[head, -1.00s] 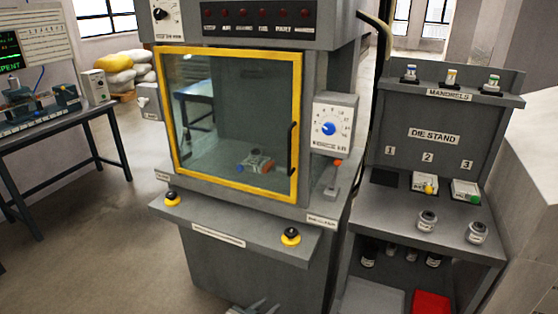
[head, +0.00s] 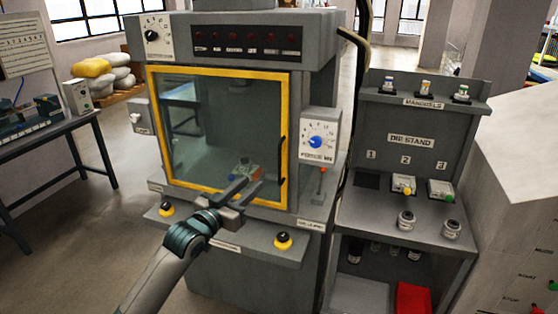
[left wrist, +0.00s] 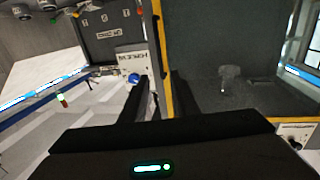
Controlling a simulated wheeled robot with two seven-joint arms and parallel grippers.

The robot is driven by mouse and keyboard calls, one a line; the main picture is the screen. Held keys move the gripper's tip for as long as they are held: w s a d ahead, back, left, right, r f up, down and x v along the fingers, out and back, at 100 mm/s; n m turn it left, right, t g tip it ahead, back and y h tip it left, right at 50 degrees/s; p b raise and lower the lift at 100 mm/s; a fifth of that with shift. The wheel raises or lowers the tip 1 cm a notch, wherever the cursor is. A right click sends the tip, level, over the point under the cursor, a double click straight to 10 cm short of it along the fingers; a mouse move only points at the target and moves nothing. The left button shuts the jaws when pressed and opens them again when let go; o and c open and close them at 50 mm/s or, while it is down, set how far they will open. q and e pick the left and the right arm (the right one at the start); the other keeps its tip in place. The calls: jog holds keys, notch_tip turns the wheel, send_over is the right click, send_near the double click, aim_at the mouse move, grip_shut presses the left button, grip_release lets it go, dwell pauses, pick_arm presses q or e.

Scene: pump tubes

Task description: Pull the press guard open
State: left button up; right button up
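The press guard is a clear panel in a yellow frame (head: 218,74) on the front of the grey press. It looks shut. Its black upright handle (head: 281,158) is on the right side of the frame. My left gripper (head: 251,184) is in front of the lower right part of the guard, below and left of the handle, and looks empty. Its two fingers are apart with a gap between them. My right gripper is not in view.
A dial box (head: 319,138) sits right of the guard. Yellow-based buttons (head: 283,241) stand on the ledge below it. The die stand (head: 408,152) with dies and mandrels is to the right. A bench (head: 45,133) stands at the left, with open floor between.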

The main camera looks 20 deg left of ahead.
pick_arm(q)
jog(key=shift+w+r, duration=0.1)
jog(key=shift+w, duration=0.05)
jog(key=p, duration=0.5)
send_near(279, 161)
jog(key=x, duration=0.9)
jog(key=shift+r, duration=0.15)
jog(key=shift+x, duration=0.75)
grip_shut()
